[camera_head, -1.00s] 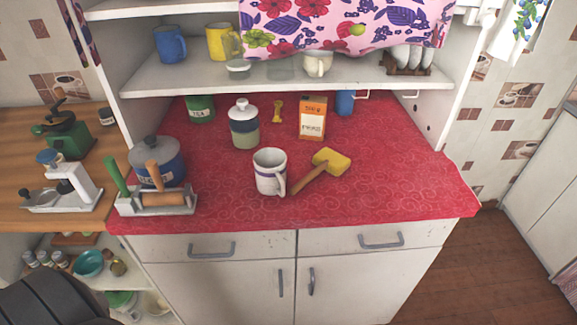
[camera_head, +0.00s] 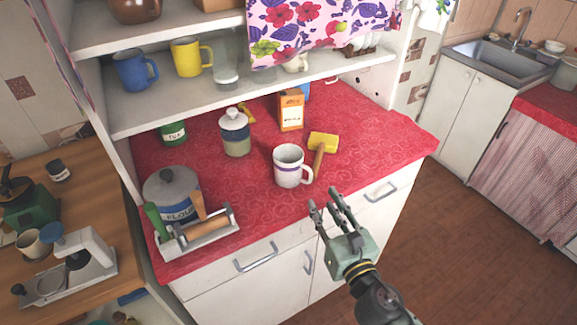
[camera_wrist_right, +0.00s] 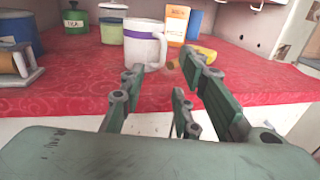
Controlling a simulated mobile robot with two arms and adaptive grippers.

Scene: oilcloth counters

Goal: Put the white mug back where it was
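The white mug (camera_head: 288,167) with a purple band stands upright on the red counter (camera_head: 230,185), its handle to the right. A yellow-headed mallet (camera_head: 323,141) lies just right of it. My right gripper (camera_head: 328,205) is open and empty in front of the counter's front edge, below and right of the mug, not touching it. In the right wrist view the mug (camera_wrist_right: 145,45) stands ahead, beyond the spread fingers (camera_wrist_right: 165,90). On the shelf (camera_head: 200,97) above stand a blue mug (camera_head: 135,70), a yellow mug (camera_head: 190,57) and a glass (camera_head: 226,68). My left gripper is not in view.
A flour pot (camera_head: 172,190) and a rolling pin holder (camera_head: 205,232) stand on the counter's left. Behind the mug are a lidded jar (camera_head: 235,135), a green tea tin (camera_head: 173,132) and an orange box (camera_head: 291,110). The counter's front right is clear.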

